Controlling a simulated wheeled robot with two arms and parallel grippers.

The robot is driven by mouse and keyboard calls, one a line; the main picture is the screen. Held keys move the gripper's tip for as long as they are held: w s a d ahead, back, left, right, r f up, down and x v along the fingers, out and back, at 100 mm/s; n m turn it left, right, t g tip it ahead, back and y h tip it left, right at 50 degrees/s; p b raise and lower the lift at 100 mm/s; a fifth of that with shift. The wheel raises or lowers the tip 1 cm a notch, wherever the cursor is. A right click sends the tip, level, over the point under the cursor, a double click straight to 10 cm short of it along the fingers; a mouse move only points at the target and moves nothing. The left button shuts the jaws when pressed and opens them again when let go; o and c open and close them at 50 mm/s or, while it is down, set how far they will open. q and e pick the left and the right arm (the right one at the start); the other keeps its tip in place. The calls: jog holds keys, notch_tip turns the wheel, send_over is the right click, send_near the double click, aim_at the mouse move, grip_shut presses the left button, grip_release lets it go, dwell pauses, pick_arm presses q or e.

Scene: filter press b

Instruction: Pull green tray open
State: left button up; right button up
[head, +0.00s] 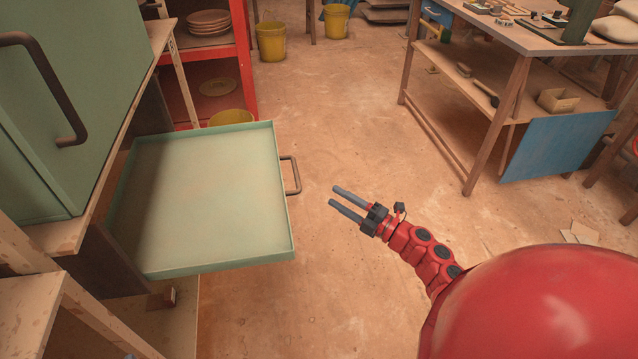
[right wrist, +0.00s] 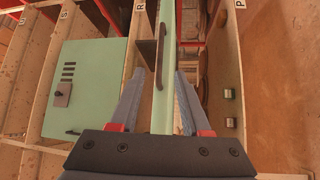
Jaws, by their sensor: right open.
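The green tray (head: 205,195) is pulled well out of the cabinet at the left of the head view, with an empty, shallow inside. Its dark bar handle (head: 294,175) sticks out from the front edge on the right. My right gripper (head: 334,196) is open and empty, a short gap to the right of the handle, with its fingers pointing towards the tray. In the right wrist view a narrow green strip of the tray (right wrist: 163,115) and a dark handle (right wrist: 160,42) show between and ahead of the spread fingers (right wrist: 160,75). My left gripper is in neither view.
A green cabinet door with a curved handle (head: 52,85) stands above the tray at the left. A red shelf (head: 243,60) with plates is behind. A wooden workbench (head: 515,38) stands at the back right. The floor (head: 330,110) between them is clear.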

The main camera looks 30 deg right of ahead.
jog(key=shift+v, duration=1.7)
